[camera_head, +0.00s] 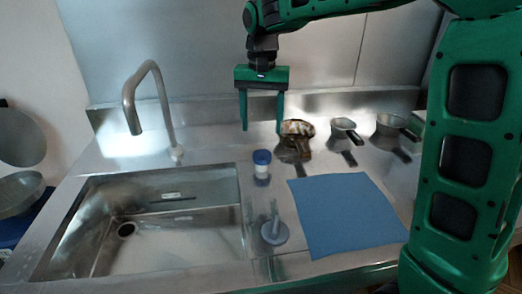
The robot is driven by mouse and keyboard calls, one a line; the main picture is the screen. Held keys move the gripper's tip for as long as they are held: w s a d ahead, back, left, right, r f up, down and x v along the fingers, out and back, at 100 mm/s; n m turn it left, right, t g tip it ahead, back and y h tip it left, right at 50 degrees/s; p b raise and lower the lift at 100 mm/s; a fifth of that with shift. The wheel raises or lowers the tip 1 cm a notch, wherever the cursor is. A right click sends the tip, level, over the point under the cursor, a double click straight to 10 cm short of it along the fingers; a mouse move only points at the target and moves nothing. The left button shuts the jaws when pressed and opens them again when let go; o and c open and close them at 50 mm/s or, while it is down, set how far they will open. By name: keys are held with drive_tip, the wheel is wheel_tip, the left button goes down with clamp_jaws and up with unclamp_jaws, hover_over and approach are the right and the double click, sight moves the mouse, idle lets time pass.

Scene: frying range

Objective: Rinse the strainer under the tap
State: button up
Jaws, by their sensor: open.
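My gripper (261,130) hangs fingers down above the counter behind the jar, open, with nothing between its fingers. To its right, close to the right finger, is a brownish round-headed item with a dark handle (298,128). Two grey metal cup-shaped items with handles, a nearer one (343,126) and a farther right one (389,125), stand beyond it. Which of these is the strainer I cannot tell for certain; mesh is too small to make out. The curved metal tap (130,108) stands behind the sink (180,220) at left, its spout above the basin. No water stream shows.
A white jar with a blue lid (261,158) stands right of the sink, near a grey-blue round-based item with an upright handle (274,233). A blue cloth (345,217) lies flat on the counter. Round metal items (20,140) are at far left. The basin looks mostly empty.

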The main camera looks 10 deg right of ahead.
sight(262, 154)
wheel_tip(262, 154, down, 9)
drive_tip(key=shift+d+f, duration=0.1)
drive_tip(key=shift+f, duration=0.1)
idle(0.3)
drive_tip(key=c, duration=1.1)
